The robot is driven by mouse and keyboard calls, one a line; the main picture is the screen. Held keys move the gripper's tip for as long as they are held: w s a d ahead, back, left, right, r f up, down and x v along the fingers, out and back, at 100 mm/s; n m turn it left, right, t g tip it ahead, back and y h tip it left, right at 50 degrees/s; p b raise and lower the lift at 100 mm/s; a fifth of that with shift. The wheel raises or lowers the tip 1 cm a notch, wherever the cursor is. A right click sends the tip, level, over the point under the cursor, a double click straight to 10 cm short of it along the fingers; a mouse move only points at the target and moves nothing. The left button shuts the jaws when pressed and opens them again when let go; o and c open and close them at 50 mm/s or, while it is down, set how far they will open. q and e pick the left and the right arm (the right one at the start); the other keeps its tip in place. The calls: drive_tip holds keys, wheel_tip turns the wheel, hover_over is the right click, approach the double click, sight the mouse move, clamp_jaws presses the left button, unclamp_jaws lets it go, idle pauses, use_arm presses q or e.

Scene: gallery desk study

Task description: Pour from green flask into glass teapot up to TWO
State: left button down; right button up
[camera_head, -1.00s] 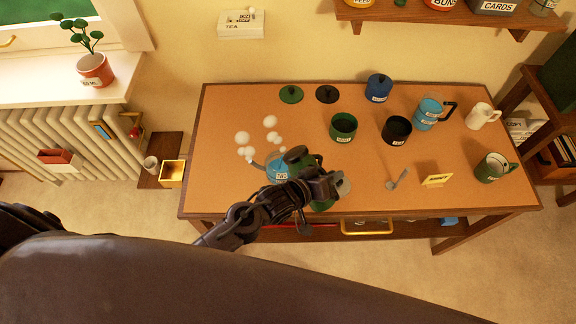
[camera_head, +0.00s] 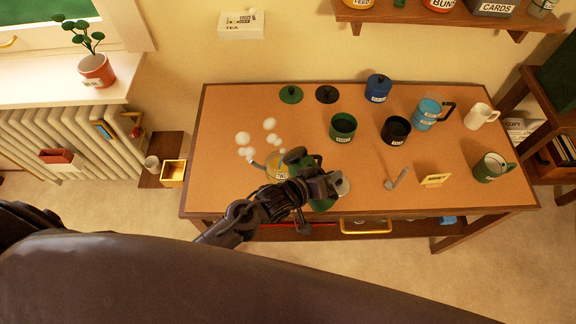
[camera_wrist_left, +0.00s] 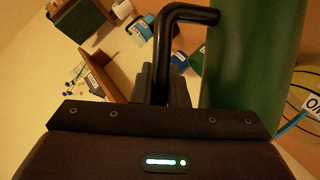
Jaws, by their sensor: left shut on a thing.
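The glass teapot (camera_head: 280,172) stands on the desk's front left part, looks yellowish and see-through, and bears a label whose word is too small to read surely. Its spout points up-left. The green flask (camera_head: 318,203) is right beside it, its dark top (camera_head: 294,155) close to the teapot's right rim. My left gripper (camera_wrist_left: 165,85) is shut on the flask's black handle (camera_wrist_left: 172,40), and the green body shows in the left wrist view (camera_wrist_left: 255,55). The gripper and arm hide part of the flask in the head view; its tilt and any liquid stream are unclear. My right gripper is not in view.
White puffs (camera_head: 243,138) float or lie by the spout. The desk (camera_head: 240,105) is clear at back left.

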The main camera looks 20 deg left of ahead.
use_arm(q)
drive_tip(key=shift+w+r, duration=0.1)
drive_tip(key=shift+r, duration=0.1)
drive_tip(key=shift+r+p, duration=0.1)
drive_tip(key=shift+p, duration=0.25)
idle(0.4)
drive_tip(key=shift+w+a+r+n+p, duration=0.1)
drive_tip(key=shift+a+r+n+p, duration=0.15)
drive_tip(key=shift+p, duration=0.25)
drive_tip(key=shift+r, duration=0.1)
drive_tip(key=shift+r+p, duration=0.15)
drive_tip(key=shift+p, duration=0.2)
